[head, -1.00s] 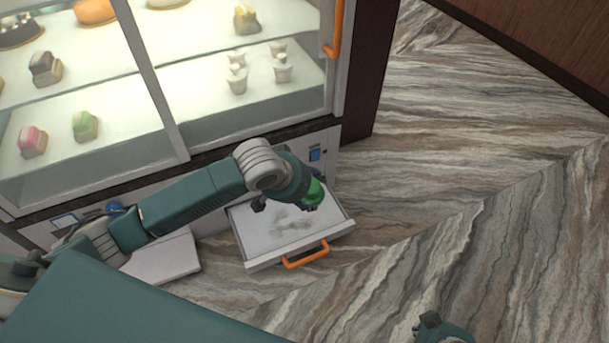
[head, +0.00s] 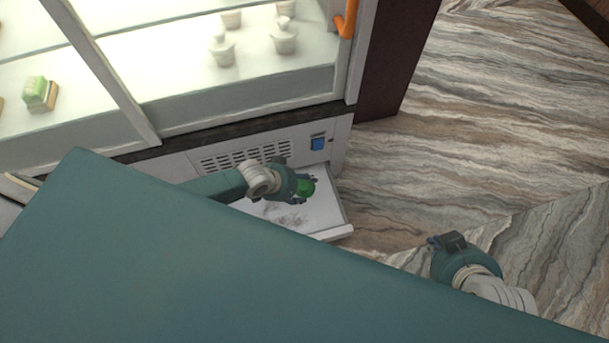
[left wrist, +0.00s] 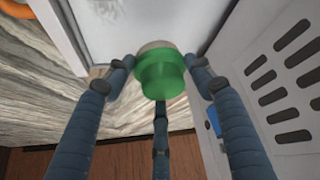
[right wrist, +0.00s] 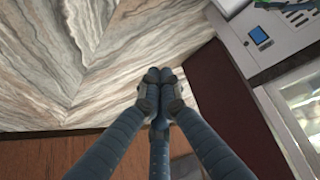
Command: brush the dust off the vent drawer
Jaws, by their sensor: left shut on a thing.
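The vent drawer (head: 327,206) is pulled out below the display case, with grey dust (head: 285,217) smeared on its pale floor. Part of the drawer is hidden by my own body in the head view. My left gripper (head: 305,188) is over the drawer's right side, shut on a green round-handled brush (left wrist: 161,76). In the left wrist view the brush's pale end points at the drawer floor; whether it touches cannot be told. Some dust shows beside the fingers there. My right gripper (head: 447,242) is empty, above the floor to the right; its fingertips are together in the right wrist view (right wrist: 160,88).
The glass display case (head: 240,85) with sweets stands behind the drawer. A slotted vent panel (head: 247,156) and a blue switch (head: 318,143) sit just above the drawer. Marble-patterned floor (head: 480,130) is clear on the right.

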